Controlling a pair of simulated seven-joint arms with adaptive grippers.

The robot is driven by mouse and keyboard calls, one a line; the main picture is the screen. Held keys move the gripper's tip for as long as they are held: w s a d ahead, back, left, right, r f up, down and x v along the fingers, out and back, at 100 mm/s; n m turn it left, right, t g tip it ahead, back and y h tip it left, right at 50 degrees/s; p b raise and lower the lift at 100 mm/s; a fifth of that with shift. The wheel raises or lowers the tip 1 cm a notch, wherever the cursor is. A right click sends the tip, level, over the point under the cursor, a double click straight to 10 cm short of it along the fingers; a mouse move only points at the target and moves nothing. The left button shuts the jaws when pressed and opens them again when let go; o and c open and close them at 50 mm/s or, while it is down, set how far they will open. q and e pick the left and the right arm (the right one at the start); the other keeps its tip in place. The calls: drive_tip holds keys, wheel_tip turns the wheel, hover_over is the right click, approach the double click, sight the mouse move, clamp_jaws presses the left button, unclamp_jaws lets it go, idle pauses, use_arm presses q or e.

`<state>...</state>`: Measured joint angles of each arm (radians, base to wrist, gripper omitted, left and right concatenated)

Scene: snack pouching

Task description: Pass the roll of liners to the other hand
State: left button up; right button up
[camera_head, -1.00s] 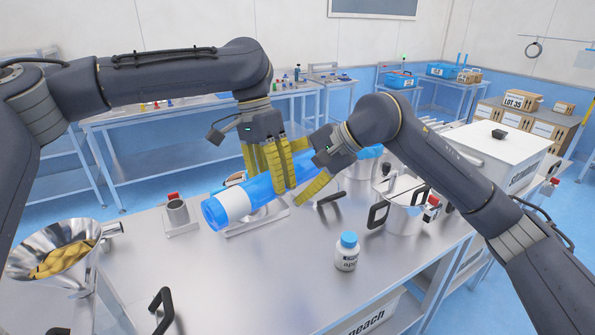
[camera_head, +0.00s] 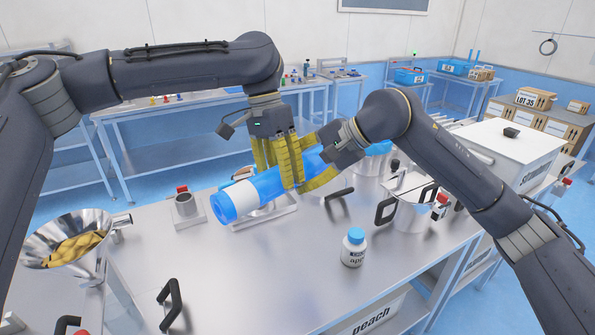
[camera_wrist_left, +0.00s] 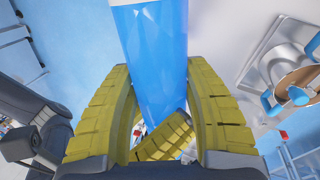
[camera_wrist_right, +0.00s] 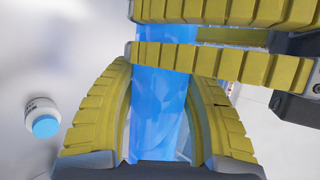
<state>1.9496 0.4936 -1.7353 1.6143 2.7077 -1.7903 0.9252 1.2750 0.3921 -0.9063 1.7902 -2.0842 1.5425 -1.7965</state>
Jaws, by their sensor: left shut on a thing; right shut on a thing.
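The roll of liners (camera_head: 235,199) is a blue cylinder with a white band, held at a slant above the table. My left gripper (camera_head: 285,180) comes down from above with its yellow fingers shut around the roll. My right gripper (camera_head: 310,184) comes in from the right and is shut on the roll next to the left fingers. In the left wrist view the roll (camera_wrist_left: 155,60) passes between the left fingers, with a right finger crossing below. In the right wrist view the roll (camera_wrist_right: 160,105) lies between the right fingers, and left fingers cross above. The roll's far end is mostly hidden.
A white bottle with a blue cap (camera_head: 353,248) stands on the steel table (camera_head: 250,290). A funnel of yellow snacks (camera_head: 68,240) is at the left. A steel pot (camera_head: 412,214) and a white box (camera_head: 505,152) stand at the right.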

use_arm(q)
drive_tip(key=o, duration=1.6)
drive_tip(key=shift+r, duration=0.1)
